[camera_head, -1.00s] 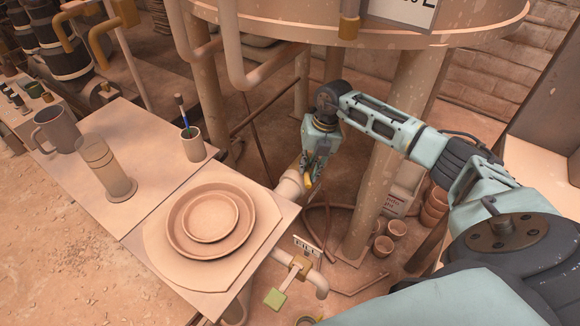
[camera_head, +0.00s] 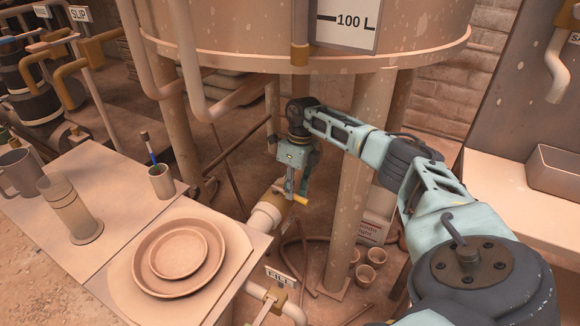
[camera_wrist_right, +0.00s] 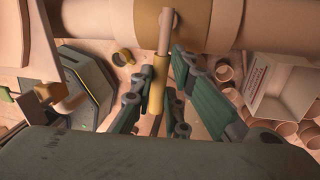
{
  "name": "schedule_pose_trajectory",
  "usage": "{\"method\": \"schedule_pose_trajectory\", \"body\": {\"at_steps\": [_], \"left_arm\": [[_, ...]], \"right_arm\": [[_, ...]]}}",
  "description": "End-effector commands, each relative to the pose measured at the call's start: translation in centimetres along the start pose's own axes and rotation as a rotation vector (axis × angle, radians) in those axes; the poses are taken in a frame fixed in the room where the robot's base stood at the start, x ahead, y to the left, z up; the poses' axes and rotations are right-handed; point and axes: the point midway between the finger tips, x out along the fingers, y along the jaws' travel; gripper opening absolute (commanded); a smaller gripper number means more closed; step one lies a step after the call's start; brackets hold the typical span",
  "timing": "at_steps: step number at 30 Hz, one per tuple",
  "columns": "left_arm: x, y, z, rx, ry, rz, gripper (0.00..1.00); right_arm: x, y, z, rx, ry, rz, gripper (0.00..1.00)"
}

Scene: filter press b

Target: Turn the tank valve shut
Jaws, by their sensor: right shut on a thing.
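The large tank (camera_head: 240,45) stands on legs at the back, with a pale pipe (camera_head: 262,217) and a brass valve body (camera_head: 276,198) low under it. The valve's yellow lever grip (camera_head: 300,199) sticks out from there to the right. My right gripper (camera_head: 291,190) reaches down to it and is shut on this grip. In the right wrist view the yellow grip (camera_wrist_right: 157,85) sits between the fingers of my right gripper (camera_wrist_right: 156,105), its thin rod running up to the brass valve body (camera_wrist_right: 185,25). My left gripper is not in view.
A table at the left holds plates (camera_head: 178,258), a glass cylinder (camera_head: 70,210) and a cup with a brush (camera_head: 161,182). A second valve with a small sign (camera_head: 280,277) is below. Pots (camera_head: 370,262) and a tank leg (camera_head: 350,190) stand right of the gripper.

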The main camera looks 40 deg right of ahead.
Motion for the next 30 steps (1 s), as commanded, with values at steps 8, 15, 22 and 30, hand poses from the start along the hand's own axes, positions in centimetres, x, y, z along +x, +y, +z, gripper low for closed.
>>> {"method": "schedule_pose_trajectory", "body": {"at_steps": [8,15,22,30], "left_arm": [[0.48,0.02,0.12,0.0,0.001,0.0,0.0],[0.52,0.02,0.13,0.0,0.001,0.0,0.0],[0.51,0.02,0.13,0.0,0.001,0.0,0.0],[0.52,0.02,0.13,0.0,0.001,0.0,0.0]], "right_arm": [[-0.16,-0.54,0.15,-0.088,0.016,-0.001,0.0],[-0.21,-0.66,0.14,-0.11,0.02,-0.002,0.0],[-0.23,-0.68,0.14,-0.111,0.02,-0.003,0.0],[-0.19,-0.66,0.12,-0.109,0.02,-0.002,0.33]]}}
